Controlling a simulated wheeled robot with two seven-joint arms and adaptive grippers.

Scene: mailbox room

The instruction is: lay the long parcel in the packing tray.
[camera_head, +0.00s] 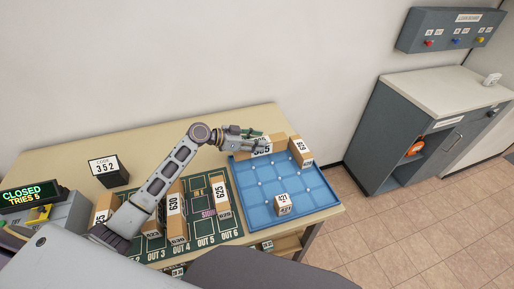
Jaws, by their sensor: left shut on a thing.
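The blue packing tray (297,183) lies on the right part of the table. My left gripper (258,134) is over the tray's back left corner, shut on a long brown parcel (276,145). This parcel lies along the tray's back edge, with its number label partly covered by the gripper. I cannot tell whether it rests on the tray floor. Another brown parcel (301,151), with a number label, stands at the tray's back right corner, close to the held one's right end. A small box marked 421 (284,205) sits near the tray's front. My right gripper is not in view.
Left of the tray is a green mat (231,226) with marked OUT slots and several brown parcels, among them 630 (174,206) and 625 (219,190). A display (33,195) reads CLOSED, TRIES 5. The tray's middle is clear.

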